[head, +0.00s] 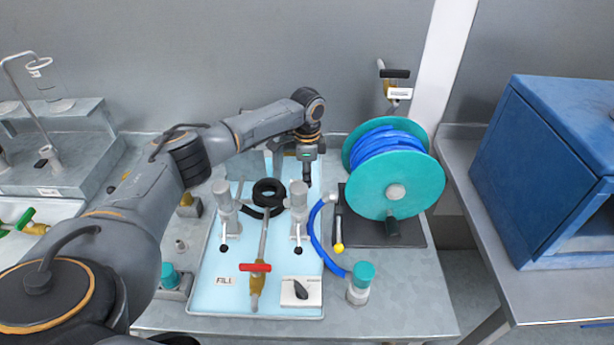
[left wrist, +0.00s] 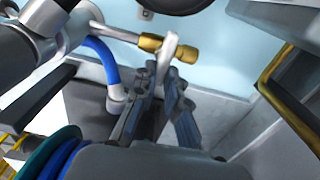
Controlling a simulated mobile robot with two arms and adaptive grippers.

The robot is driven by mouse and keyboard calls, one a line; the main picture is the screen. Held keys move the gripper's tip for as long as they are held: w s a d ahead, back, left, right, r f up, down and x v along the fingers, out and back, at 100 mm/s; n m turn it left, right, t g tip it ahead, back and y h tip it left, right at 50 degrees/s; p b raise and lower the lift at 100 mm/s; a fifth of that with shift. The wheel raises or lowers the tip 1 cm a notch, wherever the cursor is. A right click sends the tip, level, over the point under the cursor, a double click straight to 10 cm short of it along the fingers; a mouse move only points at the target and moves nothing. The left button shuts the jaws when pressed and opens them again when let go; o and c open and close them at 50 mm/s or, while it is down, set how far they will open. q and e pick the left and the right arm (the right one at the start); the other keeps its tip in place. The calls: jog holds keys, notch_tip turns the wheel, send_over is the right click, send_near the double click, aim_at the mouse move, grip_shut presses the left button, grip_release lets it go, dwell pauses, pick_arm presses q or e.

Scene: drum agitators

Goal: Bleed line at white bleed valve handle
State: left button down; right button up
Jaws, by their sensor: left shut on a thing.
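The white bleed valve handle (left wrist: 171,50) shows in the left wrist view as a pale lever across a small brass valve (left wrist: 186,53). The brass valve sits on the end of a metal pipe above the light blue panel. My left gripper (left wrist: 163,82) has its fingers closed on the lower end of the handle. In the head view my left gripper (head: 307,178) points down at the back of the light blue panel (head: 215,290), behind the right grey cylinder fitting (head: 299,200). The handle is hidden or too small to tell there. My right gripper is not in view.
A teal reel with blue hose (head: 395,188) stands right of the panel. A red-handled valve (head: 256,267), a black knob (head: 301,289) and a black coil (head: 269,190) are on the panel. A blue cabinet (head: 540,170) stands far right.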

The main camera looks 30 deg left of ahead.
pick_arm(q)
jog(key=shift+r+n+p, duration=0.1)
jog(key=shift+n+p, duration=0.4)
jog(key=shift+p, duration=0.15)
jog(key=shift+w+n+p, duration=0.15)
jog(key=shift+n+p, duration=0.9)
jog(key=shift+n, duration=0.05)
jog(key=n+p, duration=0.1)
jog(key=n, duration=0.1)
jog(key=n+p, duration=0.1)
jog(key=shift+w+a+n, duration=0.2)
jog(key=shift+a+n, duration=0.1)
jog(key=shift+n, duration=0.1)
jog(key=n+p, duration=0.2)
jog(key=shift+a+n, duration=0.2)
jog(key=shift+n, duration=0.1)
jog(key=n+p, duration=0.1)
jog(key=n, duration=0.1)
jog(key=n+p, duration=0.1)
jog(key=n, duration=0.1)
jog(key=shift+a, duration=0.3)
jog(key=shift+a+n+p, duration=0.15)
jog(key=shift+n+p, duration=0.25)
jog(key=shift+n, duration=0.65)
jog(key=shift+a+n+p, duration=0.15)
jog(key=shift+n+p, duration=0.25)
jog(key=shift+n, duration=0.65)
jog(key=c, duration=1.4)
grip_release()
